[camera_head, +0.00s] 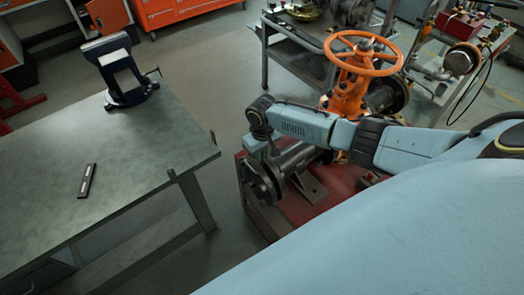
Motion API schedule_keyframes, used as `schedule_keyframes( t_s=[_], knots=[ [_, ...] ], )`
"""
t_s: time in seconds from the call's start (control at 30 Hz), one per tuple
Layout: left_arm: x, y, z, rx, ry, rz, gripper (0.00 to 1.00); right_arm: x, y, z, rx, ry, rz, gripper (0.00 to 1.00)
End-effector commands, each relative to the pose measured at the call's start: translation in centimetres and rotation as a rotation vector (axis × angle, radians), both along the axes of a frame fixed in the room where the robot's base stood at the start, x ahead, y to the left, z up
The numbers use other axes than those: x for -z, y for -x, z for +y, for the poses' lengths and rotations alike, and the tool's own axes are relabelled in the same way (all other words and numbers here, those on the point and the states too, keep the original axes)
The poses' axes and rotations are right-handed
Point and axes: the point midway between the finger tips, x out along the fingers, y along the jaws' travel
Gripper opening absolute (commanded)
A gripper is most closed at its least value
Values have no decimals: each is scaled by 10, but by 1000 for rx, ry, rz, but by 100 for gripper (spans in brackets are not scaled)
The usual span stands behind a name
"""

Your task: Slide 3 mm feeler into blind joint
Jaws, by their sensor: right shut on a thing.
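The blind joint (264,184) is a pair of dark round flanges at the near left end of the grey pipe (299,158). My right arm reaches in from the right over the pipe. My right gripper (258,149) points down just above the flanges and is shut. The feeler in it is too small and too hidden to make out. I cannot tell whether it touches the joint or sits in its gap. My left gripper is out of view.
An orange gate valve (348,95) with a handwheel (363,52) stands behind my right forearm. The pipe rests on a red stand (318,204). A green workbench (135,150) at left carries a vise (122,70) and a small dark strip with light marks (87,181).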

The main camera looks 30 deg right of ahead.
Motion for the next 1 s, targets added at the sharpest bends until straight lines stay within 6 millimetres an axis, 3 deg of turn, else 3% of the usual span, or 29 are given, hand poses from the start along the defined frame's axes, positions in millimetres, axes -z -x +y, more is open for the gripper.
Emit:
schedule_keyframes(
  t_s=[0.83,0.87,1.0],
  knots=[
    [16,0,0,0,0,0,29,22,0,0,-1,-1,0,0],
    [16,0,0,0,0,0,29,22,0,0,-1,-1,0,21],
    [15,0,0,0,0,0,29,21,0,0,-1,-1,0,39]
  ],
)
